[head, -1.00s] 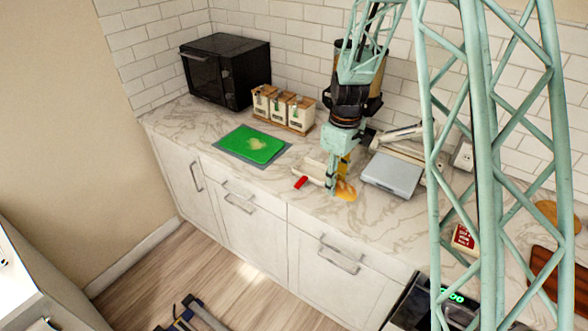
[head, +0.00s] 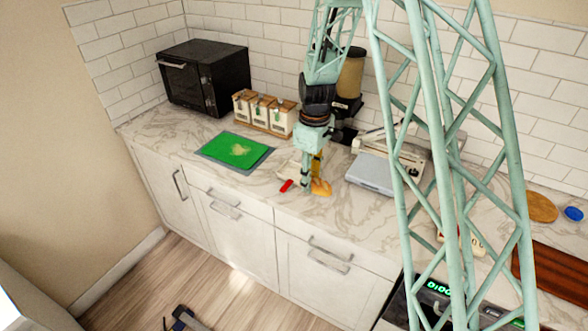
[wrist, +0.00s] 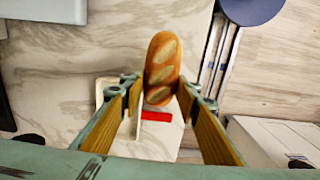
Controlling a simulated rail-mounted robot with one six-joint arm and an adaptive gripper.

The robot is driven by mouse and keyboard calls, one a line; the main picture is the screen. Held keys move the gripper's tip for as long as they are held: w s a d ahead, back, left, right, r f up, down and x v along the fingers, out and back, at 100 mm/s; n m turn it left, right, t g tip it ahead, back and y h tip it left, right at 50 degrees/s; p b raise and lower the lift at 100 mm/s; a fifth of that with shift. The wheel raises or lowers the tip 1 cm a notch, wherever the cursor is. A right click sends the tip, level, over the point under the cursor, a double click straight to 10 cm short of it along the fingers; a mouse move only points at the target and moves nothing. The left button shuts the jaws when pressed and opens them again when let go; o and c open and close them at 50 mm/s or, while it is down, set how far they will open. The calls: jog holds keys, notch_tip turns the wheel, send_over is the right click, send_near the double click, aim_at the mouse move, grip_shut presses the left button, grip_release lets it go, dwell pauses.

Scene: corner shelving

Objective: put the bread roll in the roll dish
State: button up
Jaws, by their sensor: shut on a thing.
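The bread roll (head: 321,187) is golden brown, with pale slashes showing in the wrist view (wrist: 162,62). My gripper (head: 312,180) points down over the front of the marble counter, shut on the roll; its two fingers flank the roll's near end in the wrist view (wrist: 160,88). I cannot tell whether the roll touches the counter. A pale shallow dish (head: 284,167), which looks like the roll dish, is just left of and behind my gripper, partly hidden by it. Its rim also shows beside the left finger in the wrist view (wrist: 101,88).
A small red object (head: 286,186) lies by the dish. A green board (head: 235,150) is farther left, with a canister rack (head: 265,115) behind it. A grey flat-topped appliance (head: 372,177) stands close on the right. Bare counter lies between green board and dish.

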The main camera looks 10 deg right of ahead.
send_over(293, 174)
jog(key=shift+s+d+f+p, duration=0.15)
jog(key=shift+s+f+p, duration=0.3)
jog(key=shift+f, duration=0.15)
jog(key=shift+w, duration=0.1)
jog(key=shift+w, duration=0.2)
jog(key=shift+w+f, duration=0.15)
jog(key=shift+f, duration=1.65)
